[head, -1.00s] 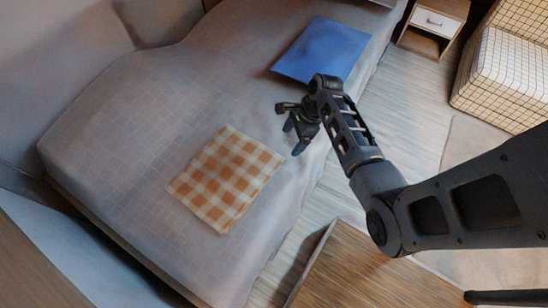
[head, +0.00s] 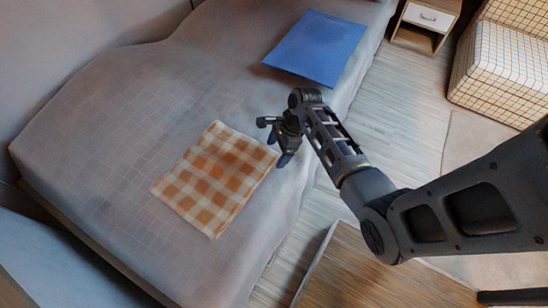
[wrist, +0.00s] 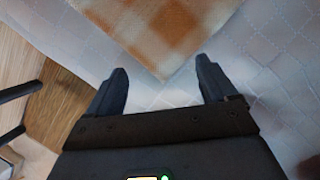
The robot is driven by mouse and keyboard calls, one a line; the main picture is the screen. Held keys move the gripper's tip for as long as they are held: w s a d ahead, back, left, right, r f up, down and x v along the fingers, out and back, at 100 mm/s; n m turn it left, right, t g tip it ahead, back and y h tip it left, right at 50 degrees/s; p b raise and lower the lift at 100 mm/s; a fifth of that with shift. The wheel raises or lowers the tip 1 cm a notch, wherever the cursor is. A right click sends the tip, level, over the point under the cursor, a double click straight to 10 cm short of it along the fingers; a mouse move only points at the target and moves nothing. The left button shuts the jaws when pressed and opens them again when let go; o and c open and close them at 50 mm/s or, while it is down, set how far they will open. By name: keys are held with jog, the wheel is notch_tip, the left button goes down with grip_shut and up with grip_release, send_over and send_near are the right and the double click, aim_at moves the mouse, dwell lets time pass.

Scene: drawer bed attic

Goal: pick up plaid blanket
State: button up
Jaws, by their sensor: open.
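The plaid blanket (head: 213,180) is an orange and cream checked, flat rectangle lying on the grey bed (head: 105,150). My gripper (head: 280,150) is open and empty, close to the blanket's upper right corner in the head view. In the wrist view my two dark fingers (wrist: 158,88) are spread apart. A corner of the blanket (wrist: 165,30) lies just beyond the fingertips, between their lines. The exact height of my gripper above the bed cannot be told.
A blue folded cloth (head: 317,48) lies farther up the bed. A wooden surface (head: 375,275) stands beside the bed at the bottom. A small nightstand (head: 425,22) and a checked armchair (head: 500,70) are at the upper right. Bare floor (head: 400,110) runs along the bed.

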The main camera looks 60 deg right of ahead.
jog(key=shift+f, duration=0.25)
jog(key=shift+w+a+f, duration=0.15)
jog(key=shift+f, duration=0.1)
jog(key=shift+c, duration=0.7)
jog(key=c, duration=1.3)
jog(key=shift+c, duration=0.4)
notch_tip(320, 180, up, 10)
jog(key=p, duration=0.9)
jog(key=shift+r, duration=0.1)
grip_shut()
jog(key=shift+r, duration=0.95)
